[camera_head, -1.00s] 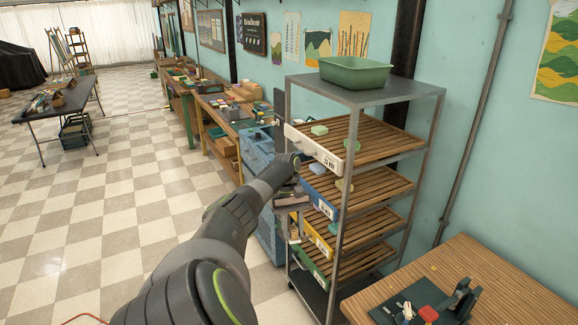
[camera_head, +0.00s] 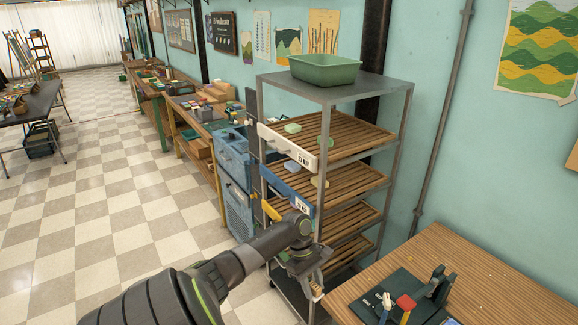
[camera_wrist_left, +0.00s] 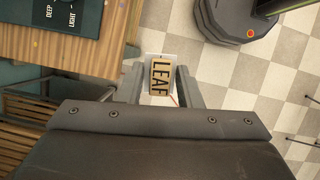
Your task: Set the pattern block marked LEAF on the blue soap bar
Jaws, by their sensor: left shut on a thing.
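My left gripper (camera_head: 314,284) is low in front of the rack, near the corner of the wooden table. In the left wrist view, my left gripper (camera_wrist_left: 160,88) is shut on the tan LEAF block (camera_wrist_left: 160,76), whose dark letters face the camera. A pale strip shows beside the block. In the head view the block is small and its marking cannot be read. A light blue soap bar (camera_head: 291,165) lies on the rack's second shelf from the top, above and behind the gripper. My right gripper is out of view.
The slatted metal rack (camera_head: 327,130) has a green tub (camera_head: 326,69) on top. The wooden table (camera_head: 440,251) holds a dark mat with tools. Checkered floor is open at left.

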